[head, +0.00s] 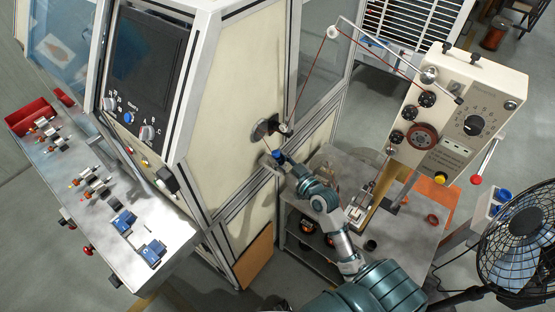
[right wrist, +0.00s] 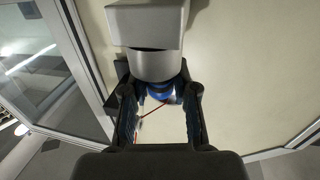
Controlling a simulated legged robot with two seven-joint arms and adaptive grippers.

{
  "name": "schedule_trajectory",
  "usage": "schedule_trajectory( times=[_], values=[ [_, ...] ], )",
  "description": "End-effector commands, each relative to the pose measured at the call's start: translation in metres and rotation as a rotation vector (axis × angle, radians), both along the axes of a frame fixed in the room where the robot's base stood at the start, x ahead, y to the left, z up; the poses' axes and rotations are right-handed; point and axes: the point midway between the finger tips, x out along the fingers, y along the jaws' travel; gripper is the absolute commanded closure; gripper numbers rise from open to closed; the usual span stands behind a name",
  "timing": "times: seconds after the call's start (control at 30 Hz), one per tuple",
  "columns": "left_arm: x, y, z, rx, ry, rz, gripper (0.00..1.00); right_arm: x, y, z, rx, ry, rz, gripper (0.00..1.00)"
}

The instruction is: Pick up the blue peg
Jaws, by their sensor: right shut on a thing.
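The blue peg (right wrist: 162,92) shows between the fingertips of my right gripper (right wrist: 160,97) in the right wrist view, below a grey cylindrical part (right wrist: 150,64) that hides some of it. My right gripper is shut on it. In the head view, my right gripper (head: 274,158) is beside the cream machine panel (head: 238,110), just below the round metal spindle (head: 266,129). A small blue patch shows at the gripper there, but the fingers are too small to make out. My left gripper is not in view.
A red wire (head: 310,72) runs from near the spindle to a white pulley (head: 332,32) and on to the cream winding unit (head: 455,115). A grey table (head: 400,235) stands below that unit. A black fan (head: 520,240) is at the right, and a control console (head: 110,205) at the left.

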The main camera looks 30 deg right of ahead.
Motion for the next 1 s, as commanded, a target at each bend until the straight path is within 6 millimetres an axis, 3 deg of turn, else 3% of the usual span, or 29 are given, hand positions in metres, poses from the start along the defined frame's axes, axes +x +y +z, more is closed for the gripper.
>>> schedule_trajectory(
  times=[0.1, 0.2, 0.37, 0.57, 0.77, 0.9, 1.0],
  values=[
    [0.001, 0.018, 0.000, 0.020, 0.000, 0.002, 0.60, 0.000, 0.002, -0.001, 0.005, 0.002, 0.007, 1.00],
    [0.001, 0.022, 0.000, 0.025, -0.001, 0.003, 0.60, 0.000, 0.001, 0.001, 0.007, 0.000, 0.009, 1.00],
    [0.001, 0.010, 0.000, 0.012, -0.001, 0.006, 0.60, 0.000, 0.002, 0.012, 0.004, -0.003, 0.009, 1.00],
    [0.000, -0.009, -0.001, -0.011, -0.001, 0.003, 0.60, 0.000, 0.003, 0.039, 0.001, -0.007, 0.008, 1.00],
    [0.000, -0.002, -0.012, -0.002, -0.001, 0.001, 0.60, -0.044, -0.004, 0.033, -0.001, 0.000, 0.007, 1.00],
    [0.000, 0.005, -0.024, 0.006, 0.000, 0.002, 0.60, -0.088, -0.013, 0.031, 0.000, 0.002, 0.009, 1.00],
    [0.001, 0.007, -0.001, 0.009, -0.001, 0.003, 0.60, -0.110, -0.017, 0.039, 0.003, 0.009, 0.011, 1.00]
  ],
)
